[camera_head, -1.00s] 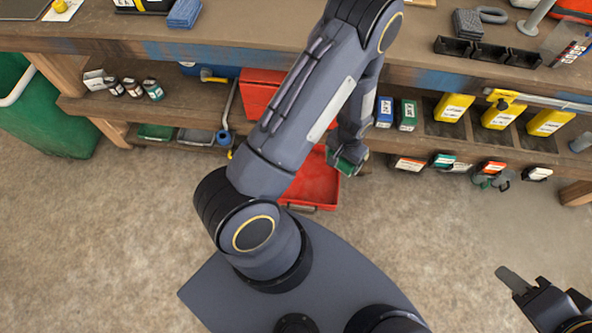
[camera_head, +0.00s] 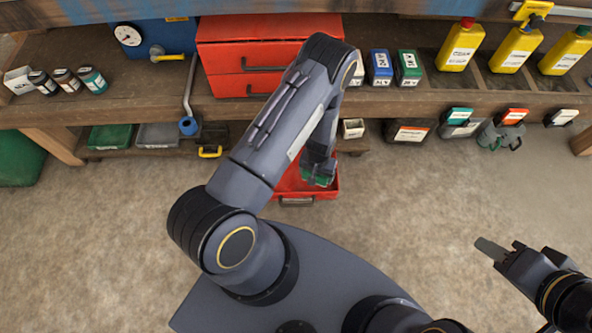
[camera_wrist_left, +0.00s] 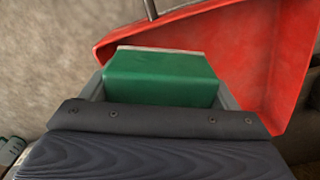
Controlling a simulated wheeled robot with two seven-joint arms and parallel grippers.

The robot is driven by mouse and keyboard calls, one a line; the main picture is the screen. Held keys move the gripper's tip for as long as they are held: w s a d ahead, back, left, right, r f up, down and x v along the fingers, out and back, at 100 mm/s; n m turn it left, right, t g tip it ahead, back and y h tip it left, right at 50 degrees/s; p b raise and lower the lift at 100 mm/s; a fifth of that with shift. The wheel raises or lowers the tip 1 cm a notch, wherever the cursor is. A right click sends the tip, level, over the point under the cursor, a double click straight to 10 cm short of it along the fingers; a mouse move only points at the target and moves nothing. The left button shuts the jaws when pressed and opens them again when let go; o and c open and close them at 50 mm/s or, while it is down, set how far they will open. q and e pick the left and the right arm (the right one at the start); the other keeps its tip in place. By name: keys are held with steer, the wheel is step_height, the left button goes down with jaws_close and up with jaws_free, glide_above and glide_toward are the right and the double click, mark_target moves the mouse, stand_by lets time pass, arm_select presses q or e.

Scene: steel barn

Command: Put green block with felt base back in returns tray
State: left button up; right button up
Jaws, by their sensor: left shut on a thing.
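The green block (camera_wrist_left: 160,75) with a pale grey edge along one side is held between the fingers of my left gripper (camera_head: 318,178). In the head view only a small part of the green block (camera_head: 322,181) shows. A red open tray (camera_head: 293,194), perhaps the returns tray, lies low below the shelf and is partly hidden by my left arm. The left wrist view shows the red tray (camera_wrist_left: 225,32) beyond and beside the block. The block appears over or next to the tray; its height is unclear. My right gripper (camera_head: 505,251) is at the lower right, away from the tray, apparently empty.
A red drawer cabinet (camera_head: 262,50) stands on the shelf behind my left arm. Blue and green boxes and yellow bottles (camera_head: 460,45) stand to its right. Green and grey bins (camera_head: 157,135) sit low at left. The floor around the tray is clear.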

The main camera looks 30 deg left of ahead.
arm_select(q)
steer(key=a, duration=0.1)
steer(key=w+a+f, duration=0.1)
steer(key=a, duration=0.1)
steer(key=a+f+b, duration=0.1)
steer(key=shift+w+a+f, duration=0.15)
steer(key=shift+a+f, duration=0.1)
steer(key=shift+a, duration=0.05)
steer(key=b, duration=0.2)
glide_above(296, 173)
steer(key=f, duration=0.4)
steer(key=shift+d+f, duration=0.4)
steer(key=shift+a+f, duration=0.15)
steer(key=shift+f, duration=0.1)
steer(key=shift+a+f+b, duration=0.15)
steer(key=shift+f+b, duration=0.25)
steer(key=shift+f, duration=0.45)
steer(key=shift+a+f+b, duration=0.1)
steer(key=shift+f+b, duration=0.25)
steer(key=shift+f, duration=0.5)
steer(key=shift+f+b, duration=0.25)
steer(key=shift+b, duration=0.05)
steer(key=o, duration=0.9)
steer(key=shift+r, duration=0.1)
steer(key=shift+o, duration=0.2)
steer(key=shift+r+p, duration=0.5)
steer(key=shift+r, duration=0.05)
step_height(296, 173, up, 11)
steer(key=p, duration=0.3)
